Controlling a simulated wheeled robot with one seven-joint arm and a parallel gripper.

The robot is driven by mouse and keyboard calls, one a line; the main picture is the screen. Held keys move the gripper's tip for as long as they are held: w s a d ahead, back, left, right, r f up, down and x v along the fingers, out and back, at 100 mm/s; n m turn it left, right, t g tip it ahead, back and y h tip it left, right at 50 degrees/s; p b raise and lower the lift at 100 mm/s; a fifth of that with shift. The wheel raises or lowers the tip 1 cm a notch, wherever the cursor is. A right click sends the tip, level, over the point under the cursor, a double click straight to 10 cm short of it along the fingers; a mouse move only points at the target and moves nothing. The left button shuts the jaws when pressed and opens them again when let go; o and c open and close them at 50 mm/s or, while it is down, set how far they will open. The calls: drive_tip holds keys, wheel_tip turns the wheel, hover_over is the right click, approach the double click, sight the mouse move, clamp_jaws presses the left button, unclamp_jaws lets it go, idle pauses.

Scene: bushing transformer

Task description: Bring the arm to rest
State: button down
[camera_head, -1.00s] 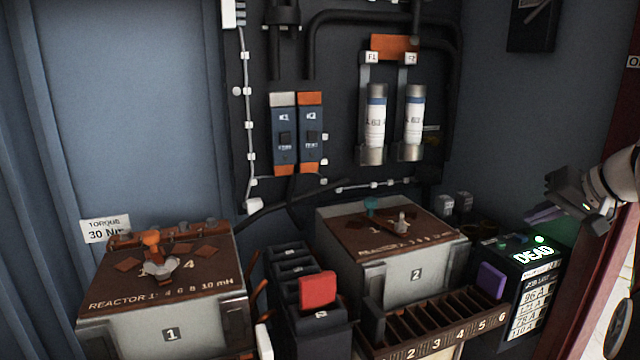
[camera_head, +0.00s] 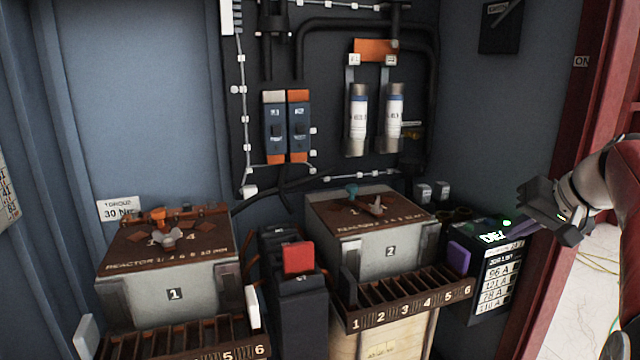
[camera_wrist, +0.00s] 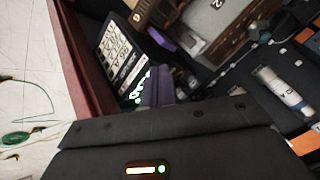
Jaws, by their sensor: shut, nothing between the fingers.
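My gripper (camera_head: 527,206) is at the right of the head view, in front of the dark wall and the red door frame. It is shut and empty, apart from everything around it. It points left, just right of the black box with the lit green text (camera_head: 493,237). My forearm comes in from the right edge, a grey and dark red link. In the wrist view the gripper's dark body fills the bottom, and the lit box (camera_wrist: 125,58) lies beyond it.
Reactor 1 (camera_head: 175,295) stands at left and reactor 2 (camera_head: 390,252) in the middle, with numbered slotted racks in front. A red block (camera_head: 298,258) and a purple block (camera_head: 459,257) stand among them. Two white fuses (camera_head: 359,120) hang on the back panel. The red door frame (camera_head: 560,160) is close behind my arm.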

drive_tip(key=s+a+f+n+g+h, duration=0.1)
drive_tip(key=s+a+f, duration=0.25)
drive_tip(key=a, duration=0.25)
drive_tip(key=s+a+f+g, duration=0.1)
drive_tip(key=s+a+f, duration=0.1)
drive_tip(key=s+a, duration=0.4)
drive_tip(key=s+a+f+n+h, duration=0.2)
drive_tip(key=s+a+f, duration=0.5)
drive_tip(key=s+f, duration=0.3)
drive_tip(key=s, duration=0.2)
drive_tip(key=shift+s+a+f+n, duration=0.15)
drive_tip(key=shift+s+f+n, duration=0.15)
drive_tip(key=shift+f+n, duration=0.1)
